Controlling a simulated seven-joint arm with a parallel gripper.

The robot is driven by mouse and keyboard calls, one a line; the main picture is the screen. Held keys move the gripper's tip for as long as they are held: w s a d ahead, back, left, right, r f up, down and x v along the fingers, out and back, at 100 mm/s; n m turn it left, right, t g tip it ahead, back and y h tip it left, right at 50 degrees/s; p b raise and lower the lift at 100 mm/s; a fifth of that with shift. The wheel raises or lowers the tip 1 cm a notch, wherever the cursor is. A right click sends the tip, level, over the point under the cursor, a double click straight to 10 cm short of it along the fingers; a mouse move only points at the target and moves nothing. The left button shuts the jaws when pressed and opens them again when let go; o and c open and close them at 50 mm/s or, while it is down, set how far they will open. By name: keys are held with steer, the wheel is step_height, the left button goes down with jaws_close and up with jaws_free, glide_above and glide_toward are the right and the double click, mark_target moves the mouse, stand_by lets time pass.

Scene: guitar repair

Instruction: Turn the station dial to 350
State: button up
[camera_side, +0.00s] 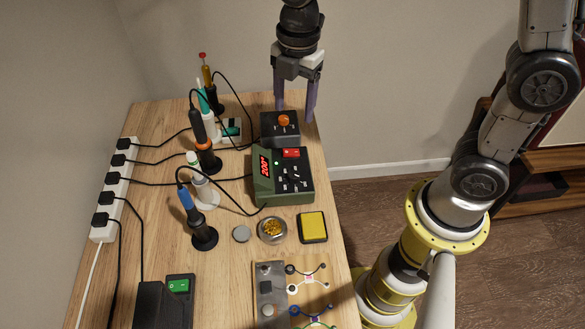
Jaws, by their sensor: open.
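The green soldering station (262,192) sits on the wooden table near its right edge. Its red display (264,167) appears to read 200. The black dial (293,178) is on the station's top face, with small white marks around it, and a red switch (291,153) is behind it. My gripper (296,112) points down at the far end of the table, with its two fingers apart. It is behind the station, around or just above a dark box with an orange knob (284,120). I cannot tell whether the fingers touch that box.
Several upright tools in stands, including a blue iron (190,206), line the left of the station with loose cables. A brass wool tin (272,230) and yellow sponge (312,226) lie in front. A power strip (113,190) runs along the left edge.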

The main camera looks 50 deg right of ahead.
step_height(320, 180, down, 4)
steer(key=a+r+g, duration=0.1)
steer(key=a, duration=0.1)
glide_toward(293, 175)
step_height(293, 175, down, 8)
steer(key=shift+a+f, duration=0.1)
steer(key=shift+f, duration=0.1)
jaws_close()
stand_by(0.4)
